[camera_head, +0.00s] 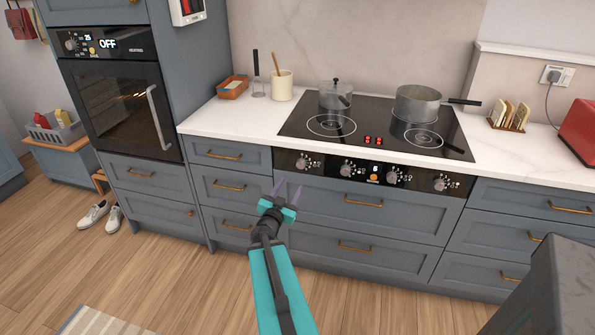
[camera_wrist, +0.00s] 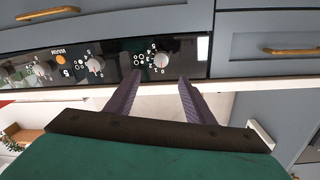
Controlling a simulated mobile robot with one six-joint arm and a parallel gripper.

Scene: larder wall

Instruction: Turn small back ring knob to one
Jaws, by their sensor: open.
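A row of silver knobs runs along the black control strip (camera_head: 325,166) below the hob. They are the leftmost knob (camera_head: 303,162), second knob (camera_head: 346,169), third knob (camera_head: 393,177) and rightmost knob (camera_head: 440,184). Which one serves the small back ring cannot be read here. My gripper (camera_head: 288,188) is open and empty, in front of the drawers just below the leftmost knob. The wrist view is upside down. There the open fingers (camera_wrist: 160,76) point at the leftmost knob (camera_wrist: 160,60), apparently without touching it. Its pointer setting is too small to read.
A glass pot (camera_head: 335,100) stands on the back left of the hob (camera_head: 372,118) and a grey saucepan (camera_head: 417,105) on the back right. A small display and an orange button (camera_head: 375,177) sit between the middle knobs. Drawer handles (camera_head: 357,247) stick out below.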

